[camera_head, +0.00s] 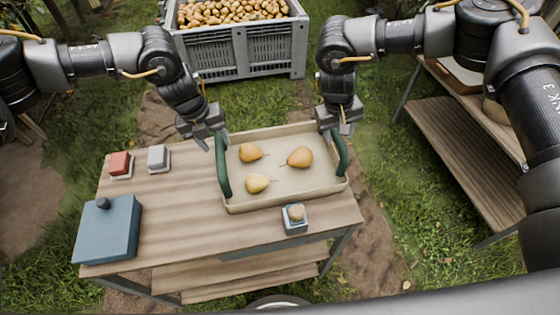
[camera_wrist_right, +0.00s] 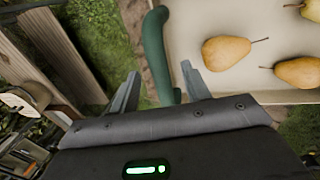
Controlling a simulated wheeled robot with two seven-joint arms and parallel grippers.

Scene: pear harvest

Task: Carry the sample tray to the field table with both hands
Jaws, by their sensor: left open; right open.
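The beige sample tray (camera_head: 285,204) rests on a wooden table, with three pears (camera_head: 300,157) lying in it and a green handle on each side. My left gripper (camera_head: 217,143) is open, just above and beside the far end of the left handle (camera_head: 222,166). My right gripper (camera_head: 342,128) is open near the far end of the right handle (camera_head: 341,152). In the right wrist view, the green handle (camera_wrist_right: 156,55) runs down between the open fingers of my right gripper (camera_wrist_right: 160,88); whether it touches them I cannot tell.
On the table (camera_head: 170,210) stand a blue-grey box (camera_head: 105,232), a red block (camera_head: 120,163), a grey block (camera_head: 158,157) and a small holder (camera_head: 295,220). A crate of pears (camera_head: 240,50) stands behind. A wooden shelved table (camera_head: 460,140) stands at the right, with grass between.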

